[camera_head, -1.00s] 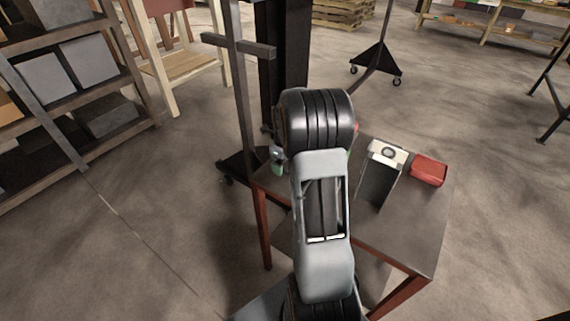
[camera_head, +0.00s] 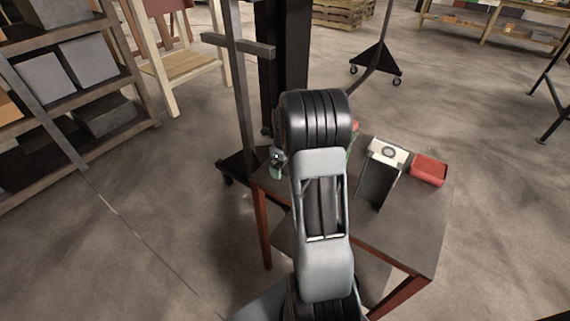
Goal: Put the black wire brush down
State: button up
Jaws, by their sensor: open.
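I cannot make out the black wire brush; my own arm blocks the view of the table's far left part. My gripper is also hidden behind the arm, so I cannot see its fingers or how it stands to the brush. A small dark and green piece (camera_head: 277,162) shows just left of the arm at the table's far left edge; I cannot tell what it is. The table (camera_head: 415,232) has a dark top and reddish legs.
A white-topped device (camera_head: 388,151) with a round dial and a dark sloping front stands on the table, right of my arm. A red box (camera_head: 429,169) lies beside it. The table's right front is clear. A dark post (camera_head: 243,90) rises behind the table; shelves (camera_head: 75,75) stand left.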

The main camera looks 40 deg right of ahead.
notch_tip(320, 180, up, 12)
jog(key=f, duration=0.1)
jog(key=s+a+r+n+t, duration=0.1)
jog(key=s+a+r+n, duration=0.15)
jog(key=a+n, duration=0.4)
jog(key=s+a+r+n+t, duration=0.1)
jog(key=s+a+r+n, duration=0.15)
jog(key=a+n, duration=0.45)
jog(key=s+a+f+n, duration=0.1)
jog(key=s+a+n, duration=0.2)
jog(key=n, duration=0.6)
jog(key=s+a+f+n+t, duration=0.1)
jog(key=s+a+n, duration=0.3)
jog(key=s+n, duration=0.4)
jog(key=shift+a+f+n, duration=0.3)
jog(key=shift+f+n, duration=0.05)
jog(key=shift+n, duration=0.5)
jog(key=shift+r+p, duration=0.1)
jog(key=shift+p, duration=0.25)
